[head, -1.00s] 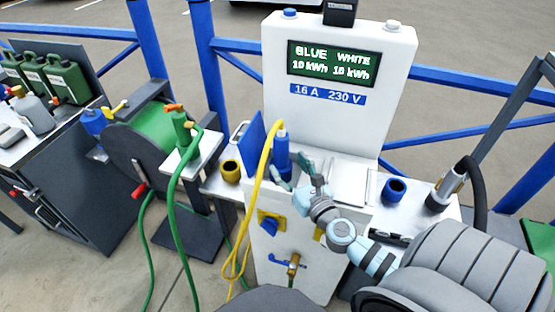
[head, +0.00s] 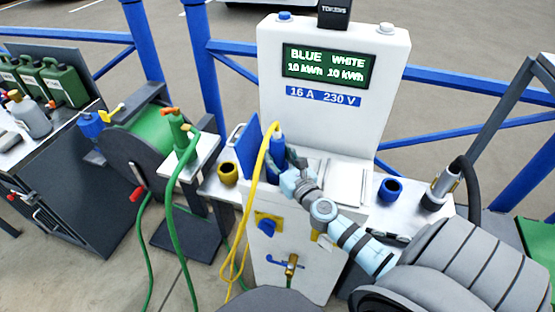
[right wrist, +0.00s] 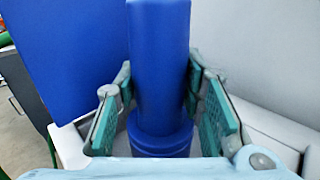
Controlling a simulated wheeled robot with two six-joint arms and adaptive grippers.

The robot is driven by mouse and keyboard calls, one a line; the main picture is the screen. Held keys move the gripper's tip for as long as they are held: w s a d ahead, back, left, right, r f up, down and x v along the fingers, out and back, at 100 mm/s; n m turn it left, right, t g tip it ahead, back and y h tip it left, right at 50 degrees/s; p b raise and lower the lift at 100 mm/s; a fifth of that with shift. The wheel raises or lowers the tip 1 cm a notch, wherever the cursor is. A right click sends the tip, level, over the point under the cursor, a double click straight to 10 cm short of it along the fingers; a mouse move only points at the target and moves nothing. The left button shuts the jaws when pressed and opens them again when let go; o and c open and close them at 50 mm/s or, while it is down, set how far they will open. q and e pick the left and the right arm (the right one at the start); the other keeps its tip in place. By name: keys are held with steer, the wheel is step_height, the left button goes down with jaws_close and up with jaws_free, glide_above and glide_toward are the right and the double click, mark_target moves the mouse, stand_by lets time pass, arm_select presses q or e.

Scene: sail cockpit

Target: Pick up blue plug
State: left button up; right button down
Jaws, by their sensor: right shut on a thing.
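The blue plug (head: 277,152) stands upright at the white power pedestal (head: 335,110), with a yellow cable looping from its top down the pedestal's front. My right gripper (head: 278,164) reaches in from the right and is shut on the plug. In the right wrist view the plug (right wrist: 158,70) stands between the two green finger pads, with a wider ribbed collar low on it. Its lower end is hidden behind the gripper. My left gripper is not in view.
A blue flap (head: 249,146) stands open just left of the plug. A yellow ring (head: 228,172) and a blue ring (head: 392,189) sit either side. A green hose reel (head: 150,140) is at left; a metal nozzle (head: 441,186) at right.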

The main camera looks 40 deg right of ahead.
step_height(320, 180, up, 21)
steer(key=p, duration=1.8)
steer(key=shift+f, duration=0.1)
